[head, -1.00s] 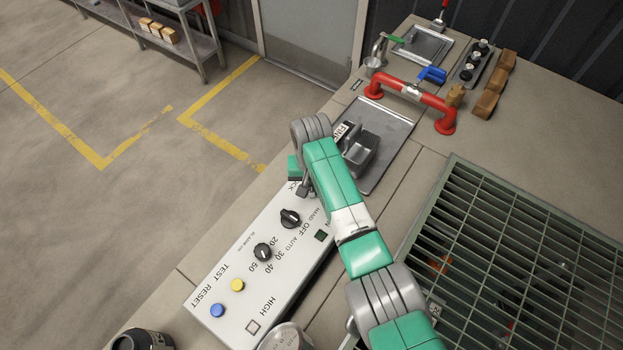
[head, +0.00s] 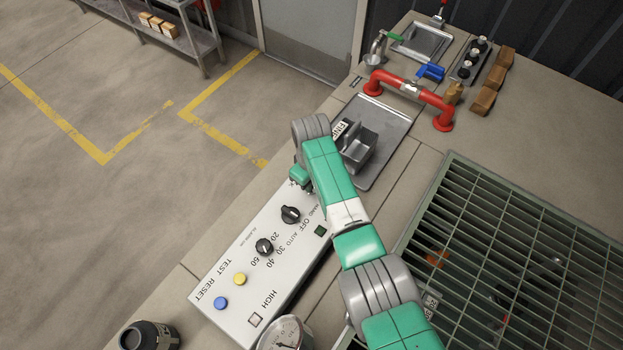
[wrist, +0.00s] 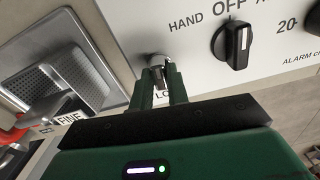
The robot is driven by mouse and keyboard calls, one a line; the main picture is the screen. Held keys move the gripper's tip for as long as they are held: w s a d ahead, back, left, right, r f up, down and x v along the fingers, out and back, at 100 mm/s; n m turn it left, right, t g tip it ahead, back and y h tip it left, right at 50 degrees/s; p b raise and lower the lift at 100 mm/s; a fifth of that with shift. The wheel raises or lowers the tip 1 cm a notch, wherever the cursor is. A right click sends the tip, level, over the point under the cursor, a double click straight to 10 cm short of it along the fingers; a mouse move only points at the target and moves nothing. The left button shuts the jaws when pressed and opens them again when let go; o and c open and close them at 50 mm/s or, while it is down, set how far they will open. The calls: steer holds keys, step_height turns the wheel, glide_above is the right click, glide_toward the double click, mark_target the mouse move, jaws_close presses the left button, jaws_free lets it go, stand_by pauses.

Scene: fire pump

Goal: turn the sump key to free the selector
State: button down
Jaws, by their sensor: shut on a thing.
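The sump key (wrist: 157,62) sits in its lock at the edge of the white control panel, by a partly covered label, in the wrist view. My gripper (wrist: 160,78) is shut on it, with the green fingers on either side of the key's head. In the head view my gripper (head: 301,176) is at the panel's far end, and my arm hides the key. The selector (wrist: 235,45) is a black knob with its white mark toward OFF. It also shows in the head view (head: 290,214), clear of my gripper.
A black alarm dial (head: 264,246), a yellow button (head: 240,279) and a blue button (head: 221,304) are on the panel. A metal tray (head: 386,128) lies beyond it, before a red pipe (head: 415,91). A green grating (head: 520,240) is to the right.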

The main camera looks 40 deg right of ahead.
steer(key=shift+r+n, duration=0.1)
steer(key=shift+n, duration=0.6)
steer(key=c, duration=1.4)
jaws_free()
steer(key=shift+o, duration=0.2)
step_height(320, 180, up, 8)
steer(key=shift+f+p, duration=0.1)
steer(key=shift+p, duration=0.85)
